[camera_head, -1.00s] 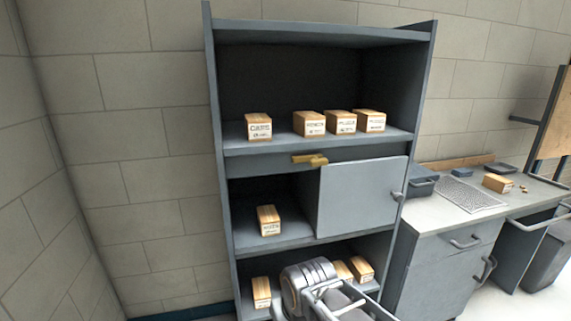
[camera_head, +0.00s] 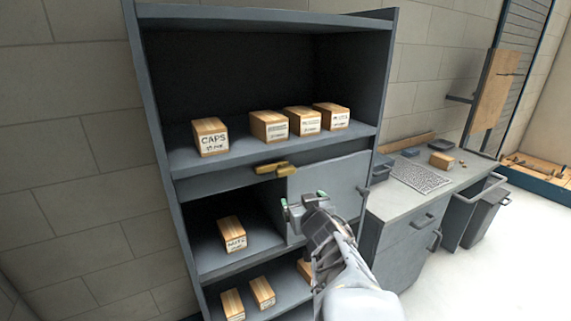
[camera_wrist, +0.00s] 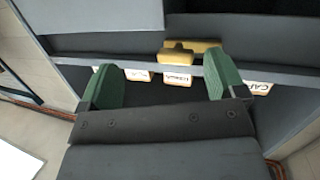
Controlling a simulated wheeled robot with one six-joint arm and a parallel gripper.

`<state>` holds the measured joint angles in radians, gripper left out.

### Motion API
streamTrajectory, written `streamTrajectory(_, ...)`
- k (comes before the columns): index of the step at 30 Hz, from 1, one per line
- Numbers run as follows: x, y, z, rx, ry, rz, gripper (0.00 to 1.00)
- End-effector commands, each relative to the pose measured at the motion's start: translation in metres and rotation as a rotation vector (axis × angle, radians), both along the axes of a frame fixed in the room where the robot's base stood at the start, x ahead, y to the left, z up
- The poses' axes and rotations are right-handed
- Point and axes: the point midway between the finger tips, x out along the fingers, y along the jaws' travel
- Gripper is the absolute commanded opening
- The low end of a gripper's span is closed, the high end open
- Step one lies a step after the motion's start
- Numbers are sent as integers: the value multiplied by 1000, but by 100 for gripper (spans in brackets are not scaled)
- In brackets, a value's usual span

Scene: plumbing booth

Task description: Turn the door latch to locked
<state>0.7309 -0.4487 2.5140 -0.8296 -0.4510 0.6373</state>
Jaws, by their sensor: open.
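The brass door latch (camera_head: 274,168) lies roughly level on the grey rail above the cabinet door, near the door's upper left corner. The grey door (camera_head: 338,187) covers the right part of the middle shelf and looks closed. My gripper (camera_head: 302,199) is in front of the door's left part, below the latch and apart from it. Its green-tipped fingers are open and empty. In the wrist view the gripper (camera_wrist: 164,82) has the latch (camera_wrist: 190,52) between and beyond its fingertips, and the scene appears upside down.
Several labelled boxes stand on the upper shelf (camera_head: 180,160), just above the latch. An open compartment with one box (camera_head: 232,234) is left of the door. The door handle (camera_head: 363,191) sticks out at its right edge. A workbench (camera_head: 400,200) stands to the right.

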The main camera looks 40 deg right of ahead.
Motion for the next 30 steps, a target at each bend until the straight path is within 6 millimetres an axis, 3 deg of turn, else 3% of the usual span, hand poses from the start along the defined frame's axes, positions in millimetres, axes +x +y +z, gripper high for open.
streamTrajectory(4, -14, -10, 25, -6, -108, 98, 89)
streamTrajectory(10, -27, -8, 35, 20, -168, 214, 89)
streamTrajectory(14, -25, -7, 36, 35, -182, 249, 89)
streamTrajectory(17, -14, -7, 37, 37, -185, 260, 89)
streamTrajectory(30, 67, -18, 37, 36, -185, 259, 89)
